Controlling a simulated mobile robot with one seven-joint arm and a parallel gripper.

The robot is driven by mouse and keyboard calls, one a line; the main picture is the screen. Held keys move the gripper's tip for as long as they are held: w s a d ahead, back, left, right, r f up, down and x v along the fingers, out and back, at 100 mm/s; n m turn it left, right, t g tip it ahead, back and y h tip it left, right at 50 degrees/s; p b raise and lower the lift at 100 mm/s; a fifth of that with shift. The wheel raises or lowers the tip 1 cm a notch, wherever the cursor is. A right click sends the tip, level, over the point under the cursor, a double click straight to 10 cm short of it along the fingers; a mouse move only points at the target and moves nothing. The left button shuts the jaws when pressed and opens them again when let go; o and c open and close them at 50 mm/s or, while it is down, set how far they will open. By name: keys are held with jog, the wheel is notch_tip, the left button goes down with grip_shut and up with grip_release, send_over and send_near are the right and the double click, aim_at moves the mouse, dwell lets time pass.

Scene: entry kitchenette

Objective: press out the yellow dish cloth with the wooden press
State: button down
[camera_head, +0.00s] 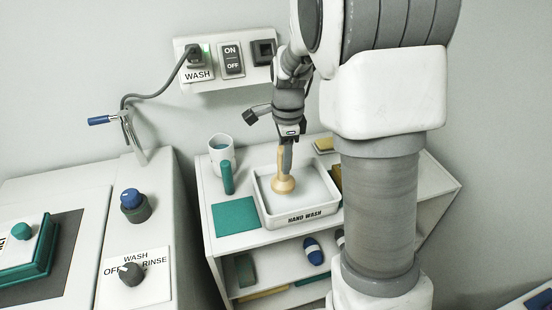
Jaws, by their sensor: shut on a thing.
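My gripper (287,147) points down over the white basin (299,217) marked HAND WASH. It is shut on the handle of the wooden press (284,184), whose pale round head is low inside the basin. I cannot tell whether the head touches the basin's contents. The basin's inside looks pale, and no yellow cloth shows clearly in it. A small yellow thing (324,145) lies at the back of the shelf top, behind the basin. A darker yellow thing (336,176) is partly hidden by my arm at the basin's right. I cannot tell whether either is the dish cloth.
A mug (221,153) and a green upright bottle-like thing (227,178) stand left of the basin, near a flat green mat (235,216). A white machine (148,220) with knobs stands at the left. Wall switches (232,60) are above. My arm covers the shelf's right side.

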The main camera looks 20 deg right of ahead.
jog(key=w+d+r+m+t+p, duration=0.1)
jog(key=d+r+m+p, duration=0.1)
jog(key=d+m+p, duration=0.2)
jog(key=w+d+r+m+t+p, duration=0.1)
jog(key=d+r+m+p, duration=0.1)
jog(key=d+p, duration=0.8)
jog(key=d+m, duration=0.1)
jog(key=d, duration=0.7)
jog(key=shift+d+r+m, duration=0.15)
jog(key=shift+d+m, duration=0.05)
jog(key=shift+m, duration=0.2)
jog(key=shift+w, duration=0.15)
jog(key=s+b+x, duration=0.1)
jog(key=b+x, duration=0.4)
jog(key=x, duration=0.2)
jog(key=shift+s+f, duration=0.3)
jog(key=shift+f, duration=0.05)
jog(key=shift+f, duration=0.15)
